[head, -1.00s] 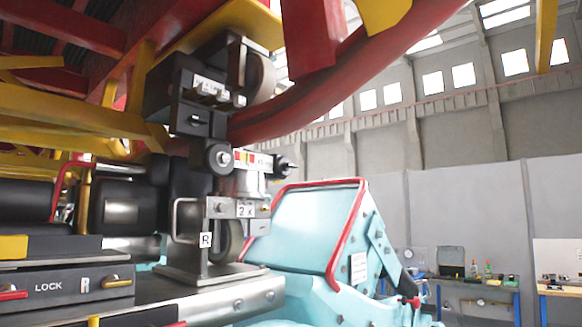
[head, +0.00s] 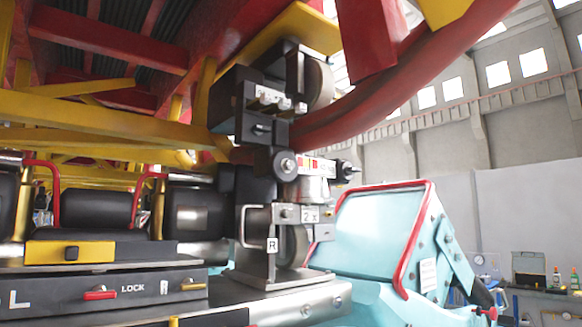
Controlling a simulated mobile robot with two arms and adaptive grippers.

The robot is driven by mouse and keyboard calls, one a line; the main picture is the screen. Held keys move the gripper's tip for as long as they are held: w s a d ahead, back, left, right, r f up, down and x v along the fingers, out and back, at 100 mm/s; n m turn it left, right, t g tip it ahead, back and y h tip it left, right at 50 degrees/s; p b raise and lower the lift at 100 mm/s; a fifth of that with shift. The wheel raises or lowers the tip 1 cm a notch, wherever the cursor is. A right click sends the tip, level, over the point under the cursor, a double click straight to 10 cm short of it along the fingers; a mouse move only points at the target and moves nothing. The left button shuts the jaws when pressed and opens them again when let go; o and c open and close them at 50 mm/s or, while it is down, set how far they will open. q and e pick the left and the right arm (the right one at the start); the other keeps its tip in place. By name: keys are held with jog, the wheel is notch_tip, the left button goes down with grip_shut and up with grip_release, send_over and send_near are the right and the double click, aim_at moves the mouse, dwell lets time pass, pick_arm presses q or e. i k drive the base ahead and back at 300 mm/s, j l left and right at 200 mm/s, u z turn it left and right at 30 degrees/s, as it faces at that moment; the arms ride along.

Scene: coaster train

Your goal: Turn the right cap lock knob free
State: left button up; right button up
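A wheel assembly (head: 262,105) marked R stands on the metal rail in the middle of the head view. A small dark knob (head: 346,172) sticks out to the right from the end of its white labelled block (head: 316,166). I cannot tell for sure whether this is the right cap lock knob, or whether it is locked. A round dark cap with a metal centre (head: 284,164) sits left of that block. Neither my left nor my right gripper is in view.
A dark LOCK panel (head: 150,290) with a red handle (head: 100,294) and a brass handle (head: 193,286) is at lower left. A light-blue car body with a red rim (head: 375,240) is to the right. Red and yellow beams hang overhead. A workbench (head: 540,292) stands far right.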

aim_at(353, 170)
jog(key=i+l, duration=0.15)
jog(key=l, duration=0.25)
jog(key=i+l+u, duration=0.1)
jog(key=l, duration=0.25)
jog(key=i+l+u, duration=0.25)
jog(key=l, duration=0.5)
jog(key=l+u, duration=0.3)
jog(key=l, duration=0.45)
jog(key=l+u, duration=0.25)
jog(key=l, duration=0.55)
jog(key=l+u, duration=0.25)
jog(key=l, duration=0.55)
jog(key=k+l+u, duration=0.25)
jog(key=l, duration=0.5)
jog(key=i+l, duration=0.05)
jog(key=i, duration=0.05)
